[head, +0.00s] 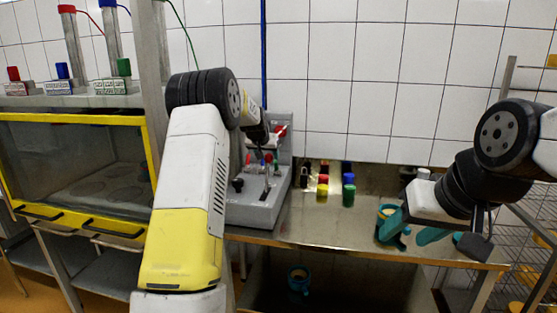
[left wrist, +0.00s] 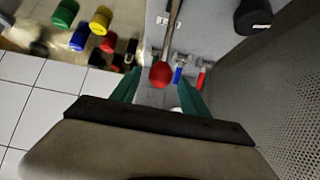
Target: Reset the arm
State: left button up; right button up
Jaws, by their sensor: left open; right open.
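My left gripper (head: 262,150) is over the grey control box (head: 255,212) on the metal table, partly hidden by its own arm in the head view. In the left wrist view its teal fingers (left wrist: 160,85) are apart. A lever with a red ball knob (left wrist: 161,74) appears between the fingertips; I cannot tell whether they touch it. Small blue (left wrist: 178,74) and red (left wrist: 201,78) handles sit beyond.
Coloured cylinders, including a green one (head: 348,195), stand by the wall on the table (head: 310,232). A yellow-framed glass cabinet (head: 75,165) stands at left. A teal pot (head: 298,279) is on the lower shelf. A wire rack (head: 525,245) is at right.

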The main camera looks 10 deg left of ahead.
pick_arm(q)
jog(key=shift+s+r, duration=0.45)
jog(key=shift+s, duration=0.1)
jog(key=shift+r, duration=0.15)
jog(key=s+d+r, duration=0.1)
jog(key=s+r, duration=0.3)
jog(key=s, duration=0.5)
jog(key=s+d+r+g+h, duration=0.1)
jog(key=s+d+r, duration=0.15)
jog(key=s, duration=0.55)
jog(key=s+d+r, duration=0.1)
jog(key=s+r, duration=0.4)
jog(key=s, duration=0.4)
jog(key=s+d+f+g, duration=0.1)
jog(key=s+f, duration=0.2)
jog(key=s, duration=1)
jog(key=s+d+f, duration=0.2)
jog(key=s+f, duration=0.1)
jog(key=s, duration=0.9)
jog(key=shift+s+g+h, duration=0.35)
jog(key=shift+g+h, duration=0.05)
jog(key=shift+a+r, duration=0.1)
